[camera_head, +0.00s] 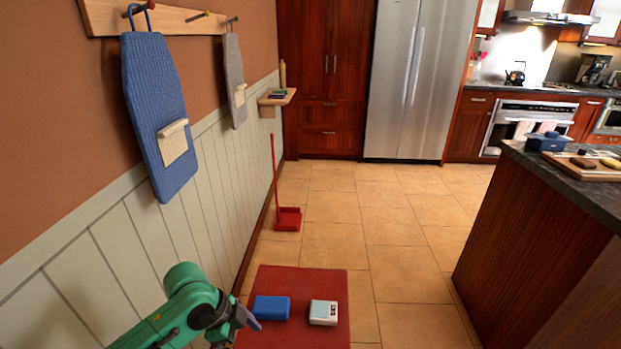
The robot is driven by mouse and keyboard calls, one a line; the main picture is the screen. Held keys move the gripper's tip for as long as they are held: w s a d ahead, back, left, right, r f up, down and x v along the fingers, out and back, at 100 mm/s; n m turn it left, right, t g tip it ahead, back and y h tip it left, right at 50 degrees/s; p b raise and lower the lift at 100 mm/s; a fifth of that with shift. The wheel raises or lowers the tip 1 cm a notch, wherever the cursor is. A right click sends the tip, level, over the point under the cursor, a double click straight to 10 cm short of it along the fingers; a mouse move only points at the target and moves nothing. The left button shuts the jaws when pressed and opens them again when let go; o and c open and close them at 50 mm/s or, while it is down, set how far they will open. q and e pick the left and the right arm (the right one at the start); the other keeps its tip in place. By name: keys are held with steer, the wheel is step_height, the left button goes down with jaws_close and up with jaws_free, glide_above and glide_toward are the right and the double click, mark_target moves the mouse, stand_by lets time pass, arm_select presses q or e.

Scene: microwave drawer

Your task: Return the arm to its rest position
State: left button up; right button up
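My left arm (180,308), green with dark joints, reaches in from the lower left along the panelled wall. My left gripper (246,319) is dark and small at its end, close to the left end of a blue block-like object (271,308). I cannot tell whether it touches the block or whether its fingers are apart. My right gripper is not in view.
A wall rack (166,19) holds a hanging blue board (158,90) and a grey one (234,75). A red dustpan (288,219) stands by the wall. A dark counter island (545,235) is at right. The tiled floor (405,225) between is clear.

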arm_select(q)
steer(key=s+a+f+n+t+y, duration=0.3)
steer(key=s+a+f+n+y, duration=0.15)
steer(key=s+a+n, duration=0.9)
steer(key=d+f+n+g+p, duration=0.1)
steer(key=d+f+n+p, duration=0.15)
steer(key=f, duration=1.65)
steer(key=s+a+f+p, duration=0.1)
steer(key=s+f, duration=0.5)
steer(key=s, duration=0.3)
steer(key=s+a+f+m+g+p, duration=0.1)
steer(key=s+f, duration=0.6)
steer(key=s, duration=0.1)
steer(key=shift+s+f, duration=0.2)
steer(key=shift+s, duration=0.15)
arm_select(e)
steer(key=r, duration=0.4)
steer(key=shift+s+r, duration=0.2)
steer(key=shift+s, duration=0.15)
